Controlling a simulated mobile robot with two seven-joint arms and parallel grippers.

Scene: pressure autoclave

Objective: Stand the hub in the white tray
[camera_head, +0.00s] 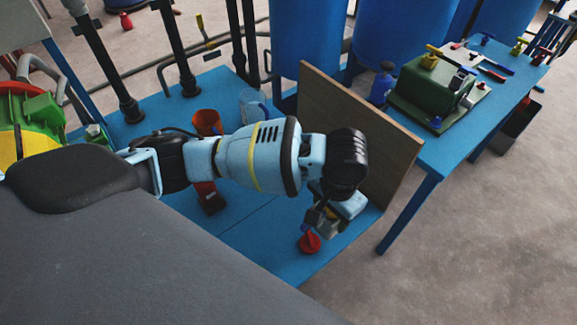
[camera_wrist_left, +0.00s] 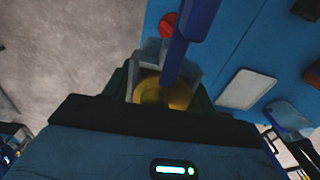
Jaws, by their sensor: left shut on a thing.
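My left gripper (camera_head: 320,218) is low over the near right part of the blue table (camera_head: 262,262). In the left wrist view it is shut on a brass-yellow piece (camera_wrist_left: 166,94), which I take to be the hub. A dark blue bar (camera_wrist_left: 188,35) runs up across it; I cannot tell whether the two are joined. The white tray (camera_wrist_left: 245,90) lies flat on the blue surface, right of the gripper in the wrist view and apart from it. I cannot make out the tray in the head view. My right gripper is out of view.
A red object (camera_head: 309,242) stands close beside my left gripper. A brown upright board (camera_head: 340,125) rises behind the arm. An orange cup (camera_head: 206,122) and a clear jug (camera_head: 252,102) stand farther back. A second blue table (camera_head: 425,150) with tools is at right.

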